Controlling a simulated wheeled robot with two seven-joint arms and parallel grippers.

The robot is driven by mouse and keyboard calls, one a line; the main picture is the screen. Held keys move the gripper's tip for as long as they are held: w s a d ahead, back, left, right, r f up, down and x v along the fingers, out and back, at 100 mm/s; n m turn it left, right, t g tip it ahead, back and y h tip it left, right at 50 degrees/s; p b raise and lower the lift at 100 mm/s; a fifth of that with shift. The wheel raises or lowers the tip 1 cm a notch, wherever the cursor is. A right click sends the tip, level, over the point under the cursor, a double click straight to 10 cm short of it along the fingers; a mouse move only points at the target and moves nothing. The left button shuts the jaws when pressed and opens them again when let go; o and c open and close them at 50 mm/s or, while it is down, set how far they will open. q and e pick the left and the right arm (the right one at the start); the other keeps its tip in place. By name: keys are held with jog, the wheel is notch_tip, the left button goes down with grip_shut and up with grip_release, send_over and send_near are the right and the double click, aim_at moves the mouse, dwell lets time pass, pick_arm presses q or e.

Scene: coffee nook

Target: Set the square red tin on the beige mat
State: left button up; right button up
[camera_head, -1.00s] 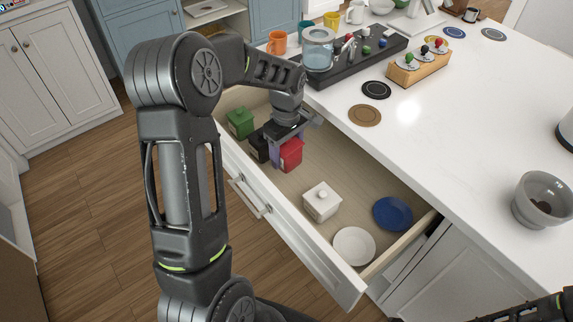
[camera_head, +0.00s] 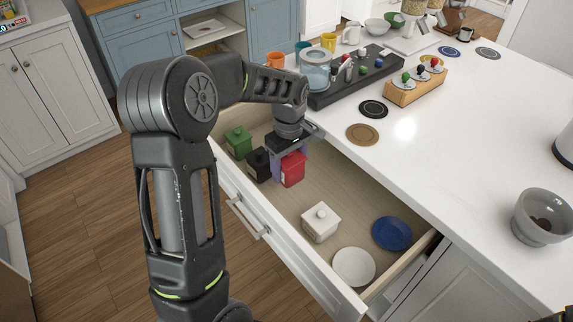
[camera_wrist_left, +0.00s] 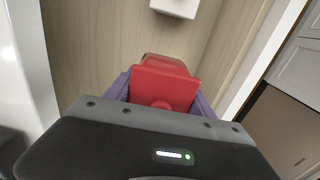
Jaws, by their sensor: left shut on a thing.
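The square red tin (camera_head: 293,170) is between the purple fingers of my left gripper (camera_head: 290,157), over the open drawer (camera_head: 350,206). My left gripper is shut on it. In the left wrist view the red tin (camera_wrist_left: 165,82) sits between the two fingers, its lower part hidden. I cannot tell whether its base touches the drawer floor. The beige mat (camera_head: 363,134) is a round tan disc lying bare on the white counter, right of the gripper. My right gripper is not in view.
The drawer also holds a green tin (camera_head: 238,143), a black tin (camera_head: 258,165), a white tin (camera_head: 321,223), a white plate (camera_head: 354,267) and a blue plate (camera_head: 392,233). A black mat (camera_head: 373,109), a dark tray (camera_head: 350,84) and a wooden rack (camera_head: 414,88) stand beyond the beige mat.

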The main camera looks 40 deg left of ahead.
pick_arm(q)
jog(key=w+d+r+m, duration=0.1)
jog(key=d+m, duration=0.6)
jog(key=d, duration=0.1)
jog(key=w+d+r+m, duration=0.2)
jog(key=d+m, duration=0.5)
jog(key=d, duration=0.1)
jog(key=shift+w+m, duration=0.3)
jog(key=shift+m, duration=0.1)
jog(key=shift+w+d, duration=0.1)
jog(key=shift+d, duration=0.05)
